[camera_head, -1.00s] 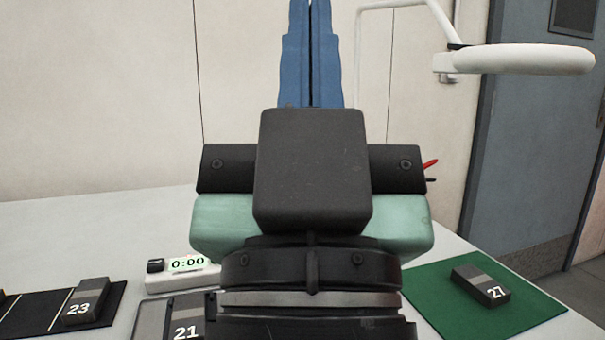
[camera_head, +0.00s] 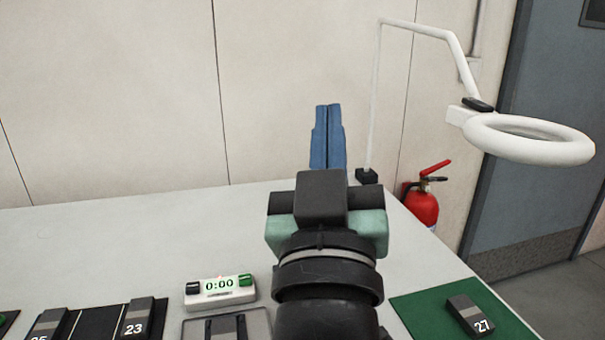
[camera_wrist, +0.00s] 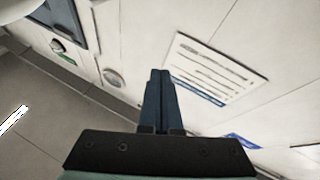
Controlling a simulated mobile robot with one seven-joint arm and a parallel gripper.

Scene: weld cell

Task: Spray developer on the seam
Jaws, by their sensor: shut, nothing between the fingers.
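My gripper (camera_head: 328,137) has blue fingers pressed together, with nothing between them. In the head view it is raised above the back of the table and points toward the wall. In the wrist view the shut fingers (camera_wrist: 158,100) stand against the wall, with no object near their tips. Dark blocks lie on the table: block 27 (camera_head: 469,314) on a green mat (camera_head: 418,312) at the right, and block 23 (camera_head: 137,318) on a black board (camera_head: 98,328) at the left. No developer can is visible, and I cannot make out a seam on the blocks.
A white timer (camera_head: 222,291) reading 0:00 stands near a grey tray (camera_head: 258,322). A white ring magnifier lamp (camera_head: 530,139) overhangs the right side. A red fire extinguisher (camera_head: 421,205) is beyond the table (camera_head: 130,235). The table's back left is clear. A printed sheet (camera_wrist: 215,68) hangs on the wall.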

